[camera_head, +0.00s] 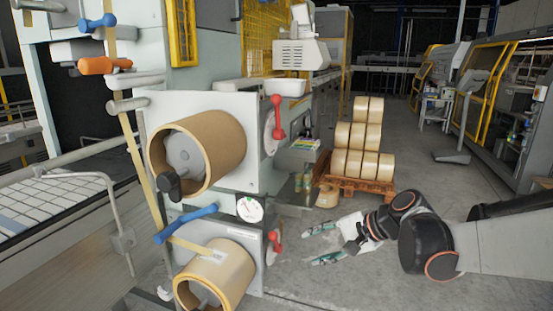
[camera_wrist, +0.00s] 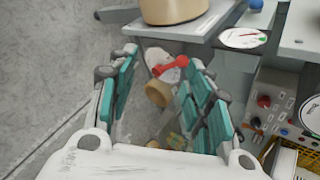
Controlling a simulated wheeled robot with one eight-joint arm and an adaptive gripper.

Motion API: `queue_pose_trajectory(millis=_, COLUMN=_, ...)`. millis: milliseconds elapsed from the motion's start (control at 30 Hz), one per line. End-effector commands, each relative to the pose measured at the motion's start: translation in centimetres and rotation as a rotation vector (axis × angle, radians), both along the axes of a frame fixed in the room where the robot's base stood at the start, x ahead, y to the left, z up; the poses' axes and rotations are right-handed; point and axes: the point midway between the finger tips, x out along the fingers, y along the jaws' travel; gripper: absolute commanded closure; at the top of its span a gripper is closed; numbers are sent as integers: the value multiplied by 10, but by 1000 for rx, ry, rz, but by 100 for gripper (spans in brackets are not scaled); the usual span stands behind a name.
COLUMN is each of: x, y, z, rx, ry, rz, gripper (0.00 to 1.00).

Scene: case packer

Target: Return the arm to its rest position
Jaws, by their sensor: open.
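My gripper (camera_head: 322,244) is open and empty in the head view, held out over the grey floor to the right of the machine. My arm reaches in from the right edge, bent at the black joints. In the wrist view my gripper (camera_wrist: 160,100) shows its teal finger pads spread apart, with nothing between them but things farther off. A red-handled lever (camera_wrist: 172,66) and a small tan roll (camera_wrist: 158,93) show beyond the fingers.
The case packer (camera_head: 130,110) with an upper tape roll (camera_head: 225,145) and lower tape roll (camera_head: 228,270) stands at left. A wooden pallet (camera_head: 355,187) bears several stacked rolls (camera_head: 362,135) behind my gripper. Another roll (camera_head: 327,197) lies by the pallet. The floor (camera_head: 420,170) beyond is open.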

Motion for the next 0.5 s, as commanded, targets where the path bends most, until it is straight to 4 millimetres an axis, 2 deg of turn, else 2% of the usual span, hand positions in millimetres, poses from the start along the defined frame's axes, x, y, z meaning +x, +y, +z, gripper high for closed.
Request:
queue_pose_trajectory(millis=33, x=-15, y=0, z=4, rx=-53, ry=-22, rz=16, gripper=54)
queue_pose_trajectory(millis=200, x=-58, y=-10, z=11, rx=-250, ry=-102, rz=86, gripper=54)
queue_pose_trajectory(millis=500, x=-135, y=-36, z=14, rx=-600, ry=-237, rz=238, gripper=54)
